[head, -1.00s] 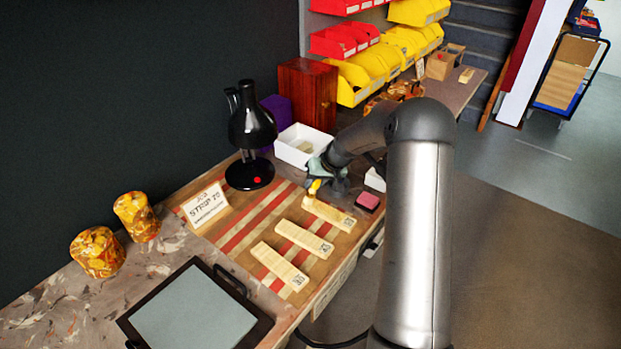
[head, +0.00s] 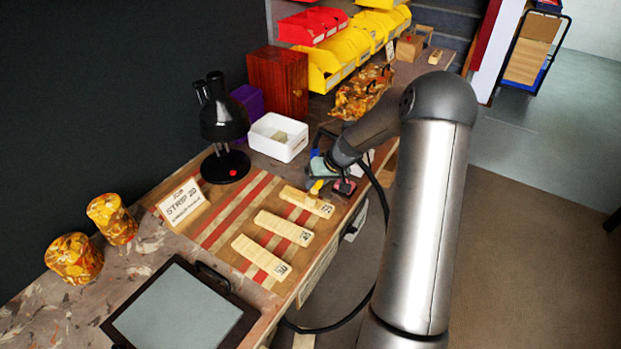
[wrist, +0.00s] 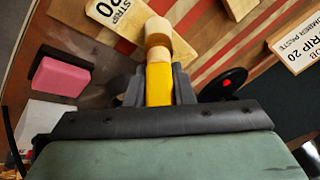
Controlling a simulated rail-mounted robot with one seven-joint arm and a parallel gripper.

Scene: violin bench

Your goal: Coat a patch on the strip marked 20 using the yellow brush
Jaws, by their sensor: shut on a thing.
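My gripper (wrist: 160,92) is shut on the yellow brush (wrist: 160,80), whose pale, rounded end points away from the jaws in the wrist view. The yellow part also shows in the head view (head: 316,187). The pale wooden strip marked 20 (wrist: 122,18) lies just beyond the brush end in the wrist view. It looks like the strip nearest my gripper in the head view (head: 305,203). I cannot tell whether the brush touches it or whether it has any coating.
Two more pale strips (head: 284,228) (head: 262,257) lie on the striped board. A pink block (wrist: 62,72) is beside my gripper. A "STRIP 20" sign (head: 182,203), black lamp (head: 225,125) and white tray (head: 278,137) stand further back. A dark-framed panel (head: 182,315) lies in front.

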